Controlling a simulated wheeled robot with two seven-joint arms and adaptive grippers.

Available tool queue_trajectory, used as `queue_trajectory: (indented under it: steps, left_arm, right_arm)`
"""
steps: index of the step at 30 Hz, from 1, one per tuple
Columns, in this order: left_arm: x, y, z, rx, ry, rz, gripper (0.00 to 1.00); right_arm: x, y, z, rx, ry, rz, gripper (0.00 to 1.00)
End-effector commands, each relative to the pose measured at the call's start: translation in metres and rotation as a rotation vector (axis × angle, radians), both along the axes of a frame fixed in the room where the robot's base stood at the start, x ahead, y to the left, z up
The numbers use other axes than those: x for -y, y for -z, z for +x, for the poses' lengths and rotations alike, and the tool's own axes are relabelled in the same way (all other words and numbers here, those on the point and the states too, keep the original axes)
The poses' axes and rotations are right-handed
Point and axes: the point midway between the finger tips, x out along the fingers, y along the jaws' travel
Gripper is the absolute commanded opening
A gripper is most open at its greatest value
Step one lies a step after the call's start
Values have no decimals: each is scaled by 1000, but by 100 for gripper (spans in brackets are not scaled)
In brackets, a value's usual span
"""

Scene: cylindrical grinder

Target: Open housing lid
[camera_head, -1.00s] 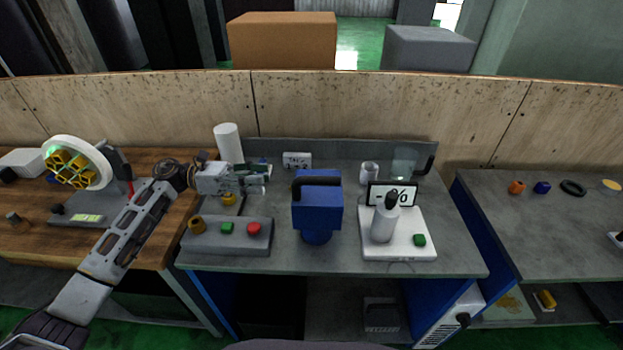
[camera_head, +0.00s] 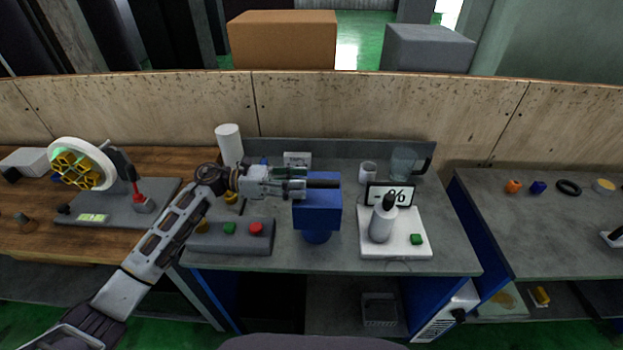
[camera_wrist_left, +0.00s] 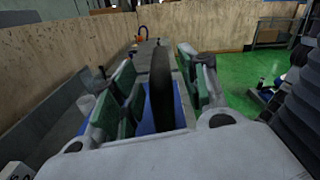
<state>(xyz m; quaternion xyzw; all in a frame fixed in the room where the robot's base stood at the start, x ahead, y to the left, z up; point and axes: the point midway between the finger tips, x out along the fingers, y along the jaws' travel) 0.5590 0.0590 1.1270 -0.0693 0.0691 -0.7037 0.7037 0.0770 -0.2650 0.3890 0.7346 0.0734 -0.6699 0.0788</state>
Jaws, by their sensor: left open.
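The blue grinder housing (camera_head: 317,215) stands on the grey bench in the middle of the head view. Its lid carries a black bar handle (camera_head: 323,183) along the top. My left gripper (camera_head: 304,184) is open at the left end of this handle. In the left wrist view the black handle (camera_wrist_left: 161,88) stands between the two green-padded fingers of the left gripper (camera_wrist_left: 160,95), with gaps on both sides. Blue housing surface shows below it. The lid looks closed. My right gripper is not in view.
A grey control box (camera_head: 232,236) with green and red buttons sits left of the housing. A white scale (camera_head: 395,246) with a bottle (camera_head: 382,222) stands to the right. A mug (camera_head: 368,173) and a glass jug (camera_head: 404,163) are behind it.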

Motion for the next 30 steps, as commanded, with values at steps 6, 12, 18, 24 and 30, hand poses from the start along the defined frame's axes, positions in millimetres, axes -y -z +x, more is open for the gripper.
queue_trajectory:
  steps: [6, 12, 18, 24, 30]
  left_arm:
    - [25, -2, 0, -1, 0, -1, 44]
    - [37, -1, 0, -1, 0, 0, 44]
    - [39, 0, 0, 0, 0, 1, 44]
    - [39, 0, 0, 0, 0, 0, 39]
    - [39, 0, 0, 0, 0, 0, 13]
  right_arm:
    - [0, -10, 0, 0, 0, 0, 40]
    - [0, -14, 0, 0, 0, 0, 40]
    - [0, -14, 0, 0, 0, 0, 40]
    - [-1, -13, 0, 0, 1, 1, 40]
    - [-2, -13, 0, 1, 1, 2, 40]
